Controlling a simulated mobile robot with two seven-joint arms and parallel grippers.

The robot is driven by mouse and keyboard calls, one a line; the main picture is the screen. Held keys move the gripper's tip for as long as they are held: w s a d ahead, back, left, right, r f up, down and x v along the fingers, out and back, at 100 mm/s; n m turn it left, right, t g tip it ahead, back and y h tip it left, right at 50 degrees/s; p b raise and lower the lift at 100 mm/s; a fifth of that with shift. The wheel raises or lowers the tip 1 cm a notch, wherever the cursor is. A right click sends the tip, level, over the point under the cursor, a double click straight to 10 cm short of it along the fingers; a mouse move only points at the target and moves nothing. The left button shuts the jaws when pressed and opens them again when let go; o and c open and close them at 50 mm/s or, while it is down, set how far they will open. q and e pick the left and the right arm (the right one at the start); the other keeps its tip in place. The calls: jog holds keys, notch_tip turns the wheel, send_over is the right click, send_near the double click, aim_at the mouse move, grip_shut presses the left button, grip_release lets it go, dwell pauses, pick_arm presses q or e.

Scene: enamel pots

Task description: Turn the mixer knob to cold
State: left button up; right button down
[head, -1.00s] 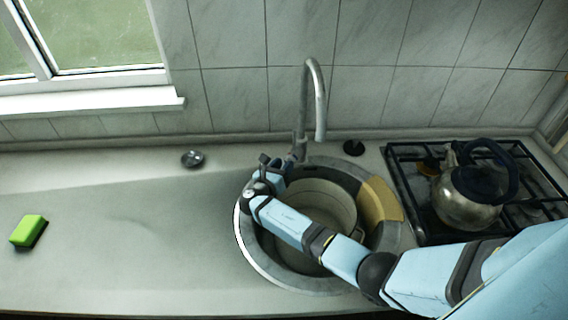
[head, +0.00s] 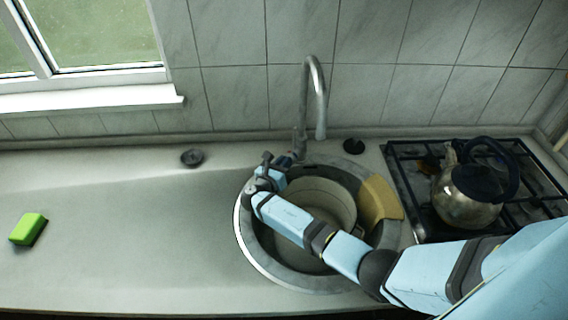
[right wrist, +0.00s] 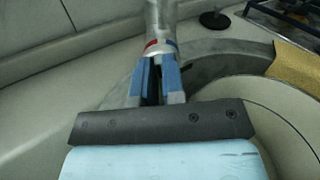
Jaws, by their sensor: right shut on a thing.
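The metal mixer tap (head: 305,110) stands behind the round sink, its tall spout curving forward. Its knob (right wrist: 161,47) has a red mark on the left and a blue mark on the right in the right wrist view. My right gripper (right wrist: 158,62) is shut on the knob, with its blue fingers on either side of the lower part. In the head view, my right gripper (head: 293,157) reaches the tap base from the front, and the wrist partly hides the knob. My left gripper is not in view.
A pale pot (head: 325,200) sits in the sink (head: 262,268) under my right arm. A tan piece (head: 380,202) lies at the sink's right rim. A kettle (head: 468,197) stands on the stove at right. A green sponge (head: 28,229) lies far left on mostly clear counter.

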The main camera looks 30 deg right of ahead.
jog(key=shift+s+d+f+m+b, duration=0.15)
jog(key=shift+m+b, duration=1.5)
jog(key=shift+m, duration=0.9)
jog(key=shift+s+r+m+b, duration=0.15)
jog(key=shift+m+b, duration=1.45)
jog(key=shift+m, duration=0.95)
jog(key=c, duration=1.2)
grip_release()
